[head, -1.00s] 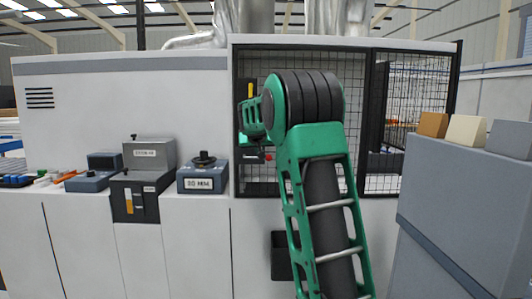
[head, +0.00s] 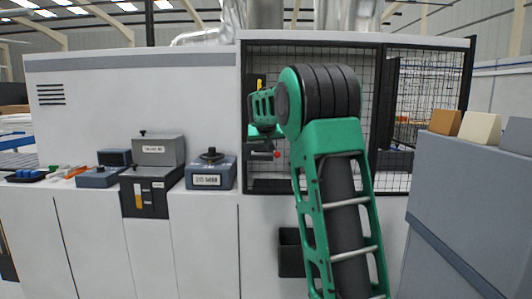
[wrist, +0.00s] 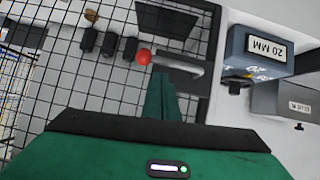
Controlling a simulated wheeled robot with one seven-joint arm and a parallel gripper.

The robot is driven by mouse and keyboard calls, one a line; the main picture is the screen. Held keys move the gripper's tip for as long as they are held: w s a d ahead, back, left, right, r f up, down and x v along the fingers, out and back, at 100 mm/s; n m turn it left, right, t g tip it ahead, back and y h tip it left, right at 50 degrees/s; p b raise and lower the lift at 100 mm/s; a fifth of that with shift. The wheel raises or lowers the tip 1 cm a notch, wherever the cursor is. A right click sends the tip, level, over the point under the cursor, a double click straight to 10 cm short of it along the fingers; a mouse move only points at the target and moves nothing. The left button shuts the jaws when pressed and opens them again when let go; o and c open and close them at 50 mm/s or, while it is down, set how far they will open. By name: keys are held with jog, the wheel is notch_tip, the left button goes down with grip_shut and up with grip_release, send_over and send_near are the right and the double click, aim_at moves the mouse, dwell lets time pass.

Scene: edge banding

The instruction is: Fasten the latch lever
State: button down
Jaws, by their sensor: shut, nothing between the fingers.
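The latch lever is a grey bar (wrist: 185,65) with a red ball (wrist: 145,57) at its end, in the wrist view. It also shows small on the mesh enclosure in the head view, where its red ball (head: 277,154) sticks out to the right. My gripper (wrist: 160,82) is shut and empty, its green fingers pointing at the lever just beside the ball. Whether the fingertips touch the bar I cannot tell. In the head view, my arm's green wrist hangs in front of the enclosure's left side and hides part of the latch area.
A blue-grey box marked 20 MM (wrist: 258,50) stands close to the lever on the counter. A grey GLUE box (head: 159,150) is further left. Black mesh panels (head: 432,90) surround the enclosure. A tall grey cabinet (head: 465,190) stands at the right.

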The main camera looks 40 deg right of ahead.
jog(key=d+r+v, duration=0.1)
jog(key=v, duration=1)
jog(key=shift+a+r, duration=0.15)
jog(key=shift+r, duration=0.05)
jog(key=s+a+f+g+y, duration=0.2)
jog(key=s+a+f, duration=0.5)
jog(key=s+f, duration=0.3)
jog(key=s+a+f+g+y, duration=0.3)
jog(key=s+a+f, duration=0.4)
jog(key=s, duration=1.2)
jog(key=s+a+f+n+g+y, duration=0.1)
jog(key=s+a+f+g+y, duration=0.2)
jog(key=s+a+f, duration=0.4)
jog(key=s+f, duration=0.7)
jog(key=shift+s, duration=0.4)
